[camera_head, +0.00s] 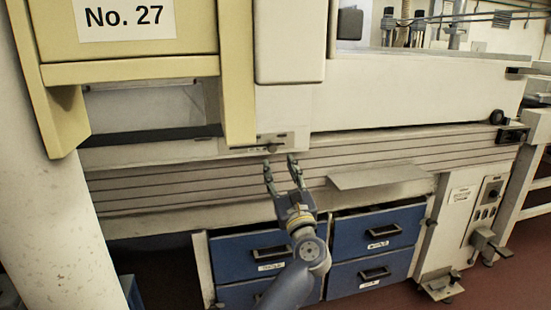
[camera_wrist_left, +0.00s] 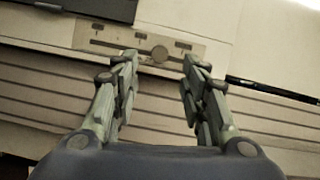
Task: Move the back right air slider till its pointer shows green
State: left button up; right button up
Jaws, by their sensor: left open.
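The air slider (camera_head: 257,144) is a small light plate with a slot and a dark knob, on the machine's front edge below the cream housing. In the left wrist view the slider plate (camera_wrist_left: 138,42) shows a round knob (camera_wrist_left: 160,53) in its slot, with small dark marks above. The pointer's colour is too small to tell. My left gripper (camera_head: 280,163) is open and empty, just below the plate. In the left wrist view its fingers (camera_wrist_left: 160,62) stand apart on either side of the knob, and I see no contact. My right gripper is not in view.
A cream housing marked No. 27 (camera_head: 126,20) overhangs at the upper left. A thin metal shelf (camera_head: 378,176) juts out to the right of my gripper. Blue drawers (camera_head: 377,232) are below. A white column (camera_head: 50,200) stands at the far left.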

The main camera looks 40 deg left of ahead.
pick_arm(q)
jog(key=shift+v, duration=2.6)
